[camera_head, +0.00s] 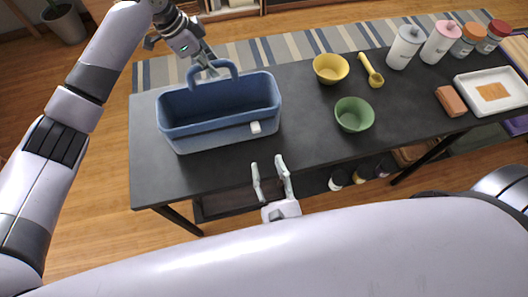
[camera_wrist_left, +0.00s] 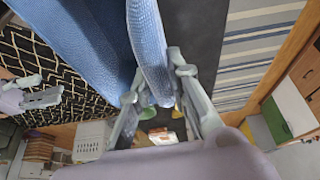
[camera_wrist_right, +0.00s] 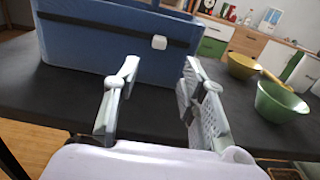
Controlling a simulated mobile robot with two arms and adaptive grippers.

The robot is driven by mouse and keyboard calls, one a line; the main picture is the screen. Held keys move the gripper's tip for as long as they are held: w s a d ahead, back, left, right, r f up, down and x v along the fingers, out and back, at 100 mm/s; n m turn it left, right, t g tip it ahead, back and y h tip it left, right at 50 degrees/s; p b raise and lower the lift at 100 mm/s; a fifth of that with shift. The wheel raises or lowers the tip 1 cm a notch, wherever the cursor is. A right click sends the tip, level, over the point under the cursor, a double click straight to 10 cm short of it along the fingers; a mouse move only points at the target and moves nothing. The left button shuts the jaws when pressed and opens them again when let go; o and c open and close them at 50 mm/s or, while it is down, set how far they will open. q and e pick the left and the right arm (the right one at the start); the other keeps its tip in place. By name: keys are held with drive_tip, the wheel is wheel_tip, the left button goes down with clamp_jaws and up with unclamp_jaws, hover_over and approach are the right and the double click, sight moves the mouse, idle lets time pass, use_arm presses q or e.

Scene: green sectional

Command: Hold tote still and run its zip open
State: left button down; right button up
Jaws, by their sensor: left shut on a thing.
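The blue tote (camera_head: 218,88) stands on the dark table (camera_head: 310,130), open at the top, with a loop handle (camera_head: 211,68) at its far side. A dark zip strip (camera_wrist_right: 110,27) runs along its near face. The white zip pull (camera_head: 255,127) is near the right end of that face and also shows in the right wrist view (camera_wrist_right: 159,42). My left gripper (camera_head: 207,65) is shut on the handle, which shows between its fingers in the left wrist view (camera_wrist_left: 152,75).
A yellow bowl (camera_head: 331,69), a green bowl (camera_head: 354,115) and a yellow scoop (camera_head: 371,72) lie right of the tote. Bottles (camera_head: 404,48), jars (camera_head: 468,40), a white tray (camera_head: 492,92) and a brown block (camera_head: 451,101) are further right. The table before the green bowl is clear.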

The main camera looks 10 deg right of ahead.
drive_tip(key=shift+s, duration=0.35)
drive_tip(key=t, duration=0.4)
approach(257, 132)
drive_tip(key=x, duration=0.9)
drive_tip(key=shift+f, duration=0.1)
drive_tip(key=shift+s, duration=0.1)
drive_tip(key=shift+c, duration=0.2)
clamp_jaws()
idle(0.3)
idle(0.4)
